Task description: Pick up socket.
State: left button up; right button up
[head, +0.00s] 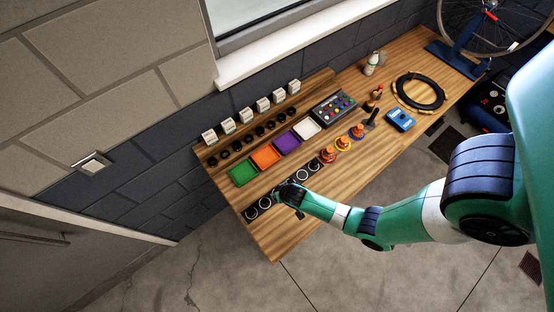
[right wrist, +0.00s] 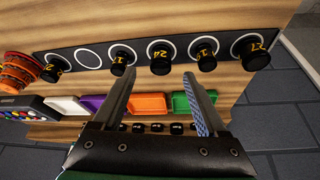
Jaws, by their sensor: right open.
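Black sockets with yellow numbers stand on a dark strip with white rings; in the right wrist view the socket marked 24 (right wrist: 160,58) is just beyond my right gripper (right wrist: 159,73). Another socket (right wrist: 122,58) is left of it, and two more (right wrist: 205,52), including one marked 27 (right wrist: 250,50), are to its right. One ring (right wrist: 88,58) is empty, and a further socket (right wrist: 52,68) is at the left end. The right gripper is open, with nothing between its fingers. In the head view it is over the strip (head: 265,203), partly hiding sockets. My left gripper is out of view.
Green (head: 243,173), orange (head: 266,156), purple and white trays line the bench behind the strip. Orange stacked pieces (head: 328,154), a button box (head: 333,108), a blue box (head: 400,120) and a black ring (head: 419,92) are farther right. The bench front (head: 274,240) is clear.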

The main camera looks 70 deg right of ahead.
jog(key=b+x, duration=0.5)
jog(key=shift+w+d+f, duration=0.1)
jog(key=shift+f, duration=0.25)
jog(key=shift+w+f, duration=0.1)
jog(key=shift+f, duration=0.1)
jog(key=shift+r, duration=0.1)
grip_shut()
